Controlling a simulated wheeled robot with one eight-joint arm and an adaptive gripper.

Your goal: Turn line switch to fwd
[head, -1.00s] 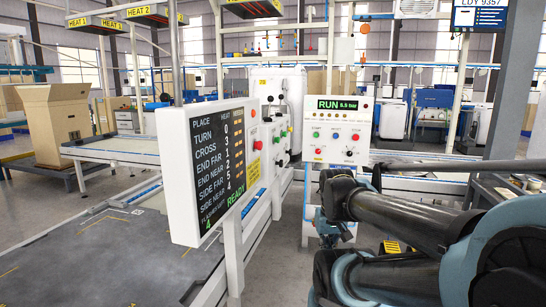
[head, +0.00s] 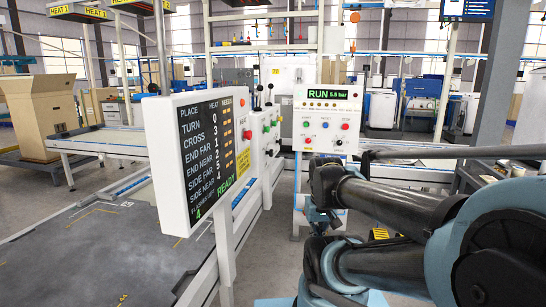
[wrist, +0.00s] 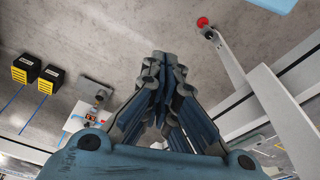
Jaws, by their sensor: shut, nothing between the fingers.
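A white control panel (head: 338,136) with a green "RUN 5.5 bar" display stands ahead in the head view. It carries small lamps, a blue button and red buttons. Left of it, a second white control box (head: 268,128) with levers and coloured knobs is seen edge-on. I cannot make out which control is the line switch, and no "fwd" label is readable. My gripper (wrist: 164,65) is shut and empty in the wrist view, with bare floor behind its fingers. In the head view, the end of my arm hangs below and in front of the RUN panel, apart from its buttons.
A large display board (head: 165,165) reading "READY" stands left of the arm on a white frame. A grey table (head: 90,255) fills the lower left. A cardboard box (head: 40,115) stands at far left. In the wrist view, a red knob (wrist: 203,22) tops a pale post.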

